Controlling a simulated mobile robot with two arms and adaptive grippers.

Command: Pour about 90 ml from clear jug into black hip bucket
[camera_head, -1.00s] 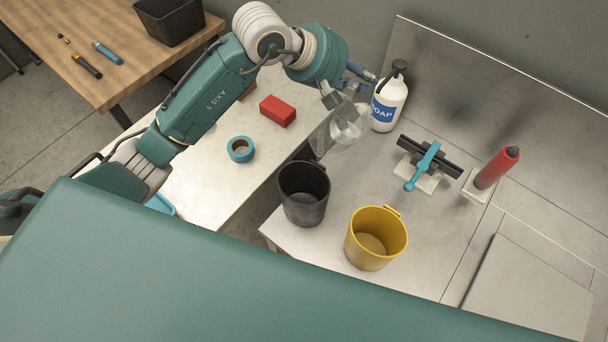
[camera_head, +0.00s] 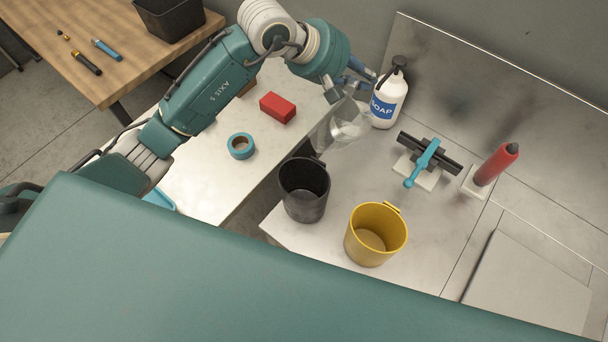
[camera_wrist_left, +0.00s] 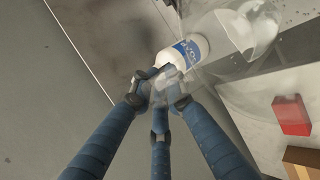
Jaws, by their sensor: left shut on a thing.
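My left gripper (camera_head: 352,84) is shut on the clear jug (camera_head: 343,124). The jug is see-through and tilted, with its lower-left end close above the rim of the black hip bucket (camera_head: 304,207). In the left wrist view the blue fingers of the left gripper (camera_wrist_left: 160,88) close on the jug (camera_wrist_left: 234,33). The black bucket stands upright on the metal worktop, and its visible inside looks dark. I cannot make out a stream or the liquid level. My right gripper is not in view.
A yellow bucket (camera_head: 366,252) stands right of the black one. A white soap bottle (camera_head: 389,102) stands close behind the jug, also seen in the left wrist view (camera_wrist_left: 187,50). A blue-handled tool (camera_head: 423,163), red cylinder (camera_head: 496,164), red block (camera_head: 278,107) and blue tape roll (camera_head: 240,146) stand around.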

